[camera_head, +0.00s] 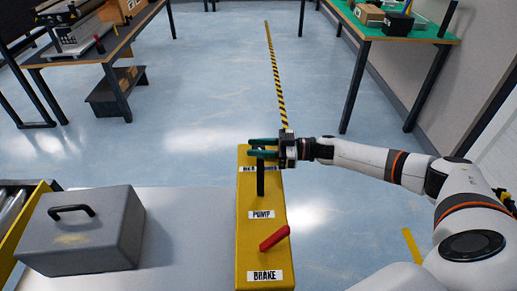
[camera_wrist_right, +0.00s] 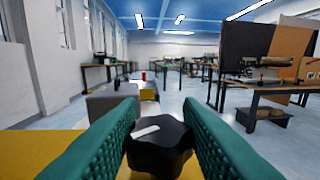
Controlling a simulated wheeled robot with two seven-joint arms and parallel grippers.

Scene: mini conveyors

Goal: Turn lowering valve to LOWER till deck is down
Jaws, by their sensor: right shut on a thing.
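A yellow control panel (camera_head: 248,227) stands in the middle of the head view, with labels PUMP and BRAKE and a third label near the top, partly covered. My right gripper (camera_head: 262,147) reaches in from the right over the panel's top end. In the right wrist view its green ribbed fingers (camera_wrist_right: 160,140) are shut on the black valve knob (camera_wrist_right: 157,148), which has a white mark on top. In the head view the fingers and the black pump lever (camera_head: 260,180) make the knob hard to see. My left gripper is out of view.
A red brake lever (camera_head: 274,238) sits lower on the panel. A grey case with a black handle (camera_head: 82,232) rests on a pale surface left of the panel. A bench (camera_head: 108,48) stands back left and a green-topped table (camera_head: 380,30) back right. The floor between is clear.

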